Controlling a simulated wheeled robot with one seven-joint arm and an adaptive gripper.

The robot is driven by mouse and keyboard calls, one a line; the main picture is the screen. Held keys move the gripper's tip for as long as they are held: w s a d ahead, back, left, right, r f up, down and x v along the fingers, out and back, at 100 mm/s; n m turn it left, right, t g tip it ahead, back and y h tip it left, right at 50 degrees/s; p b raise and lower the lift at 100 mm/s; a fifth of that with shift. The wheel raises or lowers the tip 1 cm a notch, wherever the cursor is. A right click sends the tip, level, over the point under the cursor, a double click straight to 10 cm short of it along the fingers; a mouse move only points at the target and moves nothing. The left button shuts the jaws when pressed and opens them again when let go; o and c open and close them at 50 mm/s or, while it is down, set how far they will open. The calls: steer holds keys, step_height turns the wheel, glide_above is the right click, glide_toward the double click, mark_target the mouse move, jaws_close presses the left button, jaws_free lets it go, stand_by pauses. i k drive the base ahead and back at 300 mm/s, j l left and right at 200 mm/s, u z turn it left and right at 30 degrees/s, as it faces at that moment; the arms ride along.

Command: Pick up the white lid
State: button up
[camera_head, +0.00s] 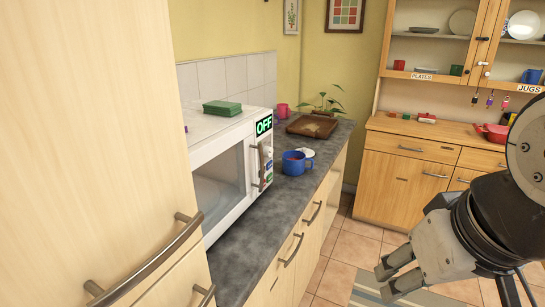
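A small white disc that looks like the white lid (307,152) is on the grey counter, just behind and right of a blue pot (293,165). The pot partly hides its near side, and I cannot tell whether the two touch. My gripper (383,283) is at the lower right, over the floor and well away from the lid. Its two fingers point left, are apart, and hold nothing.
A white microwave (215,137) with a green box (222,108) on top stands left of the pot. A tall cabinet fills the left. Floor right of the counter is open.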

mark_target(309, 152)
steer(key=i+l+u, duration=0.1)
steer(key=i+l, duration=0.7)
steer(key=i+l+u, duration=0.15)
steer(key=i+l, duration=0.75)
steer(key=i+l+u, duration=0.1)
steer(key=i+l, duration=0.8)
steer(key=l, duration=0.1)
